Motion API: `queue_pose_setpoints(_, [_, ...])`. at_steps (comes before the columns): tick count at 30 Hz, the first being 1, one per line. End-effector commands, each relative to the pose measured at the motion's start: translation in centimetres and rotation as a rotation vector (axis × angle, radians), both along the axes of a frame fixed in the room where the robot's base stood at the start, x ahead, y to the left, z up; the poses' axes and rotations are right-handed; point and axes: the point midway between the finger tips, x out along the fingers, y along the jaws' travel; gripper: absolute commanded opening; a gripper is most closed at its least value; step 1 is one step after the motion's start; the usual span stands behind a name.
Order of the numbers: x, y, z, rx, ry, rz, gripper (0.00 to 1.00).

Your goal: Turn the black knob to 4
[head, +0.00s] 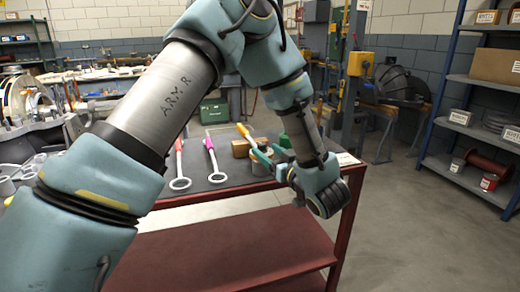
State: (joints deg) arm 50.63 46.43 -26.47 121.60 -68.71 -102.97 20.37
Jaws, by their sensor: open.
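I cannot make out a black knob or its numbers in the head view. My gripper (270,158) is at the end of my arm, over the right part of the red workbench (345,205). Its teal fingers point left and look open, with no thing clearly held between them. My forearm and wrist hide part of the bench's right end.
On the bench lie a red-handled tool (179,160), a pink-handled tool (211,155), an orange-handled item (243,131) and a wooden block (241,148). A blue shelf rack (437,105) stands at the right. The floor (430,240) between is clear.

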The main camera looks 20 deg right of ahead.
Motion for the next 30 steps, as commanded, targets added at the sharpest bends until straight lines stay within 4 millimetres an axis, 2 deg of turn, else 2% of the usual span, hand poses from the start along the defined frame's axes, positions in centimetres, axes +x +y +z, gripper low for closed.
queue_pose_setpoints(3, [-2.0, -0.2, -0.1, -0.001, 0.000, -0.004, 0.62])
queue_pose_setpoints(9, [-3.6, -0.3, 0.0, -0.001, -0.001, -0.001, 0.62])
queue_pose_setpoints(30, [-3.8, -0.2, 0.0, -0.001, 0.000, 0.000, 0.62])
